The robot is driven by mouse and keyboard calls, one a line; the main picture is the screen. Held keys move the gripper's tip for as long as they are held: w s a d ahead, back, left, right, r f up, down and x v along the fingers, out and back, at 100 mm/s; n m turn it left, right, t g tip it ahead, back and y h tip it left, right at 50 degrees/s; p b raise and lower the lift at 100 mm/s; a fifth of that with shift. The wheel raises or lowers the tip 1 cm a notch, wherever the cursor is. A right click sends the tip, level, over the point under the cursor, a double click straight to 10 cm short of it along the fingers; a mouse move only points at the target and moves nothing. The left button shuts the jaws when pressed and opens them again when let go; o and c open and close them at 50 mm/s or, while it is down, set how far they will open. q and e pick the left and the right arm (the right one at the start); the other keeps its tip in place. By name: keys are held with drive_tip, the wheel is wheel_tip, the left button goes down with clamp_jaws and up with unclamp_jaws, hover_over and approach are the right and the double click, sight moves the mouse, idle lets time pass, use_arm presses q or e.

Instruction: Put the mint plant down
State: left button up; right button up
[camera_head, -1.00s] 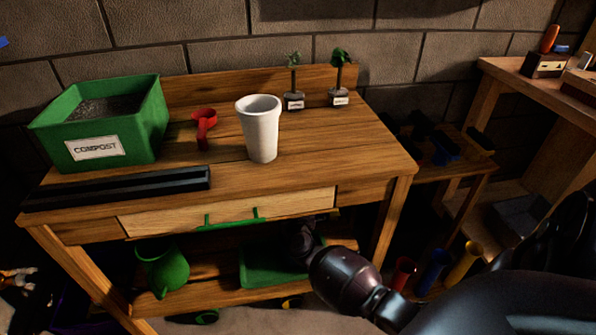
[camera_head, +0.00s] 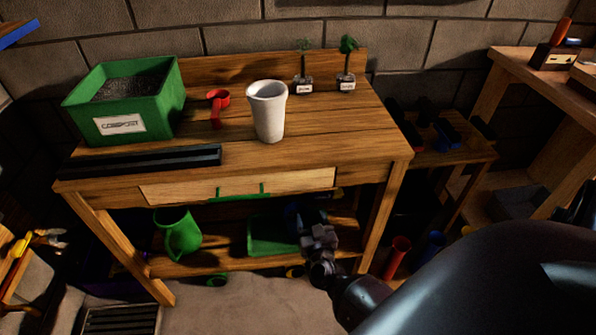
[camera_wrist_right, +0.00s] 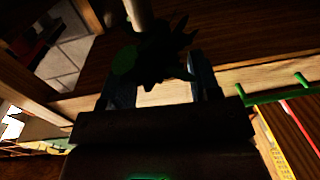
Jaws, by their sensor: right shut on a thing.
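My right gripper (camera_head: 310,218) is low in front of the workbench (camera_head: 330,130), below its drawer at the right. In the right wrist view my right gripper (camera_wrist_right: 164,70) has its fingers around a dark, leafy plant (camera_wrist_right: 160,48), which I take as the mint plant. Its pot and label cannot be made out, and I cannot see the plant in the head view. Two small potted plants stand at the back of the bench top, a left one (camera_head: 303,82) and a right one (camera_head: 346,78). Their labels are too small to read. My left gripper is not in view.
A green watering can (camera_head: 177,235) and a green tray (camera_head: 268,237) are below. The front right of the bench top is clear.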

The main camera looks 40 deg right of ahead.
drive_tip(key=shift+s+d+n+t+y+b, duration=0.8)
drive_tip(key=shift+d+n+y+b, duration=0.95)
drive_tip(key=shift+d+y, duration=0.8)
drive_tip(key=w+d+b, duration=0.2)
drive_tip(key=w+b, duration=0.2)
drive_tip(key=w, duration=1.3)
wheel_tip(320, 180, down, 8)
drive_tip(key=b, duration=0.3)
drive_tip(key=shift+w+d+r+b, duration=0.15)
drive_tip(key=shift+d+r+b, duration=0.05)
drive_tip(key=shift+r+b, duration=0.1)
drive_tip(key=o, duration=1.3)
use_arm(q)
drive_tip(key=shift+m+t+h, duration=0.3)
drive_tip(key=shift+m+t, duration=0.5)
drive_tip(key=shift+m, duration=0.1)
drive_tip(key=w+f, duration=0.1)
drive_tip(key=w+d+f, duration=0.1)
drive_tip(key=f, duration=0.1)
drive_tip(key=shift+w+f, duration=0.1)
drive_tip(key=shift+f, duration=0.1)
use_arm(e)
drive_tip(key=shift+o, duration=0.2)
